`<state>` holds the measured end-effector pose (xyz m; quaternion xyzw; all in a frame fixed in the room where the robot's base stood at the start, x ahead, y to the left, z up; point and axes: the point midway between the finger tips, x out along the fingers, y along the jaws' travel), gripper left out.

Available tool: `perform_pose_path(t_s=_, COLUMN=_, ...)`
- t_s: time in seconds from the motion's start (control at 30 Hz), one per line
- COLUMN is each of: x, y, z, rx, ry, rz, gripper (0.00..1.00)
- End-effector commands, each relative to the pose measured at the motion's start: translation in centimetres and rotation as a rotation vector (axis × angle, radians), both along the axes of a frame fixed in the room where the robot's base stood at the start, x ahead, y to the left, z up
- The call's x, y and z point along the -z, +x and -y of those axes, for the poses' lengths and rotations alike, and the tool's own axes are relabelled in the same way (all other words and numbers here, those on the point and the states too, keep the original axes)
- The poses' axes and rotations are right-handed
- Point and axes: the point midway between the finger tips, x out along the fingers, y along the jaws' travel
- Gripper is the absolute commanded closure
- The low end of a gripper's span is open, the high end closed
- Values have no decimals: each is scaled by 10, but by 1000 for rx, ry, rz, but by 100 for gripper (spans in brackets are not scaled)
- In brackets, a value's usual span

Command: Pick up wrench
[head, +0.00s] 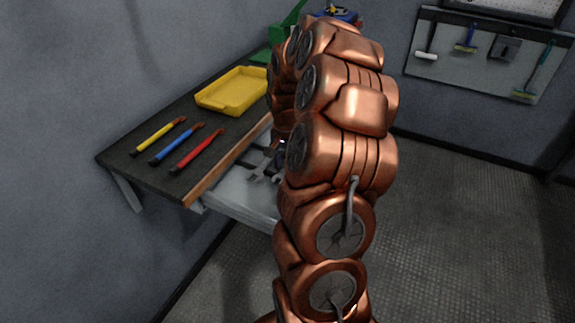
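A grey metal shape that looks like the open jaw of a wrench (257,178) shows in the head view, on the light grey surface of what looks like a pulled-out drawer (232,190) at the bench front. Most of it is hidden behind my copper arm. My gripper (279,147) is almost wholly hidden by the arm; only a small dark part shows, just above and right of the grey shape. I cannot tell whether its fingers are open, or whether they touch the wrench.
On the dark bench (150,182) lie a yellow-handled tool (157,134), a blue-handled tool (176,145) and a red-handled tool (196,152). A yellow tray (232,91) sits behind them. A wooden edge strip (225,163) borders the drawer. The floor at right is clear.

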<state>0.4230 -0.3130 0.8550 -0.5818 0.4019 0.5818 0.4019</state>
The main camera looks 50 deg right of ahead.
Motion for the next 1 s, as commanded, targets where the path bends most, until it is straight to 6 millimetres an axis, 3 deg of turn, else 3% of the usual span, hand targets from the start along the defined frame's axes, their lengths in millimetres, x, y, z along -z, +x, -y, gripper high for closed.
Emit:
perform_pose_path(t_s=0.03, x=0, y=0, z=0, rx=0, ry=0, rz=0, gripper=68)
perform_pose_path(t_s=0.33, x=0, y=0, z=0, rx=0, ry=0, rz=0, gripper=99)
perform_pose_path(t_s=1.0, x=-9, y=0, z=-1, rx=0, ry=1, rz=1, gripper=100)
